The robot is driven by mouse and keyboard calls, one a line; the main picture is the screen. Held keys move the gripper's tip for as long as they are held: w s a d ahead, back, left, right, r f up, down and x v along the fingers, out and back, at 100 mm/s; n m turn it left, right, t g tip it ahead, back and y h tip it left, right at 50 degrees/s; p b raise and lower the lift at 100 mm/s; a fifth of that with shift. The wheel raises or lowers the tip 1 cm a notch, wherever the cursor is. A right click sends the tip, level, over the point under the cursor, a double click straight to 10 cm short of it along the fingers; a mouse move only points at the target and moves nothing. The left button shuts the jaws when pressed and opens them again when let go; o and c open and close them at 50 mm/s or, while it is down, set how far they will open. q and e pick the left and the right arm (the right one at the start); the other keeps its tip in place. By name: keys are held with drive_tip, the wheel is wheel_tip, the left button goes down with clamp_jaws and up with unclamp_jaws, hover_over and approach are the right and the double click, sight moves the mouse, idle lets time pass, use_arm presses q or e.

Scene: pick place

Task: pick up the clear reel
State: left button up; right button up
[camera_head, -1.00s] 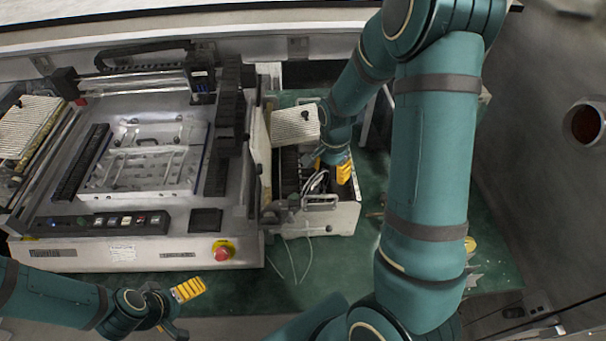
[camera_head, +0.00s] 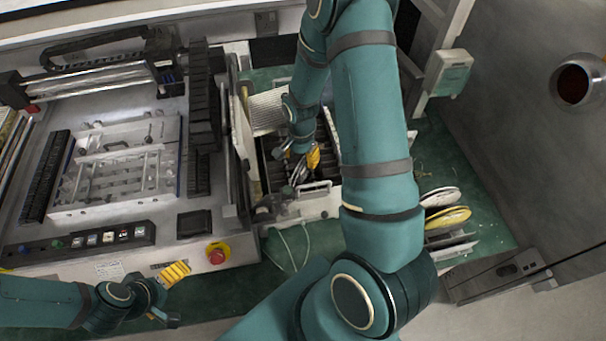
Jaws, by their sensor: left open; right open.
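Several reels stand on the green table to the right of my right arm. A pale, whitish reel (camera_head: 441,197) is at the back, and a yellow reel (camera_head: 447,217) is in front of it. I cannot tell for sure which one is clear; my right arm may hide part of the group. My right gripper (camera_head: 300,162) is open above the box of slots beside the machine, well left of the reels. Its tips are small and partly hidden. My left gripper (camera_head: 170,294) is open and empty in front of the machine, far from the reels.
The machine (camera_head: 120,240) with a red stop button (camera_head: 217,255) fills the left side. A slotted box (camera_head: 318,203) stands beside it, with loose cables in front. A grey wall is at the right, with a dark panel (camera_head: 495,277) below it. Green table (camera_head: 480,195) shows around the reels.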

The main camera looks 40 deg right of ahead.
sight(304, 168)
drive_tip(key=shift+s+d+f, duration=0.1)
drive_tip(key=shift+s+f, duration=0.05)
drive_tip(key=shift+f, duration=1.2)
drive_tip(key=shift+s+d+f, duration=0.1)
drive_tip(key=shift+s+f, duration=0.05)
drive_tip(key=shift+f, duration=1.2)
drive_tip(key=shift+o, duration=0.2)
clamp_jaws()
